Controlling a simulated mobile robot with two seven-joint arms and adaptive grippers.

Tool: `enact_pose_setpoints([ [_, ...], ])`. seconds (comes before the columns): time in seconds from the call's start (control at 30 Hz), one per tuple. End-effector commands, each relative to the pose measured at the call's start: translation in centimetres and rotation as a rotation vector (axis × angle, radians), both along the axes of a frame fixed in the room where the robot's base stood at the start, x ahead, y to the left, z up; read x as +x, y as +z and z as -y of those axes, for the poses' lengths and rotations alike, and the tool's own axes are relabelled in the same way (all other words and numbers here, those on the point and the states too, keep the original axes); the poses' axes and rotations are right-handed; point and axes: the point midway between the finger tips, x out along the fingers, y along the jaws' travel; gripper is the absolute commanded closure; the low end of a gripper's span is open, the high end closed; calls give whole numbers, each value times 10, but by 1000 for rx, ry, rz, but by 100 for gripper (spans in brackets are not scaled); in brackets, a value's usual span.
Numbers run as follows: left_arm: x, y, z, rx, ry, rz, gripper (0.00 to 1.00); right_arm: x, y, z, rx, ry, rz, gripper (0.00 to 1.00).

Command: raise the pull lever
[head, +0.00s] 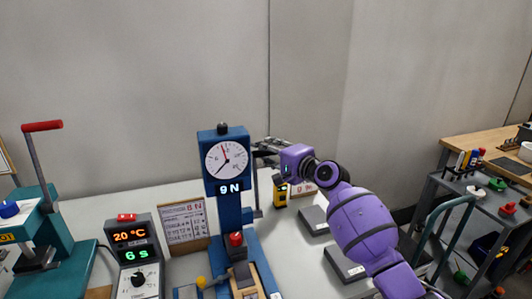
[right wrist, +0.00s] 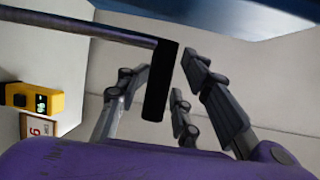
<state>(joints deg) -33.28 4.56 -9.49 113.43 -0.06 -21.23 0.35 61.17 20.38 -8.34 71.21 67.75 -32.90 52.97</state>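The blue tester (head: 223,185) with a round dial and a "9 N" readout stands in the middle of the head view. My right gripper (head: 266,149) is at the right side of its dial head. In the right wrist view, a dark rod (right wrist: 80,24) comes in from the left and ends in a black grip (right wrist: 160,85), apparently the pull lever's handle. The fingers of my right gripper (right wrist: 168,75) stand spread on both sides of this grip, with small gaps showing. In the head view the grip is too small to make out. My left gripper is not in view.
A green press with a red-handled lever (head: 42,126) stands at the left. A control box (head: 137,255) shows 20 °C and 6 s. A notice board (head: 184,222), a yellow device (head: 280,191) and grey plates (head: 342,262) are on the table. The wall behind is bare.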

Motion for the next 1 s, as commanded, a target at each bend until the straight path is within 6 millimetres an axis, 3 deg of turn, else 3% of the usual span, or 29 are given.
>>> enact_pose_setpoints([
  [0.47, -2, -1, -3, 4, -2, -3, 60, -10, -1, 9, 1, -1, -2, 63],
  [0.8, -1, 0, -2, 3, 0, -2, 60, -63, 6, 55, -1, -1, -1, 63],
  [1.0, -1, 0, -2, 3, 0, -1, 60, -85, 9, 73, -1, 0, -2, 63],
])
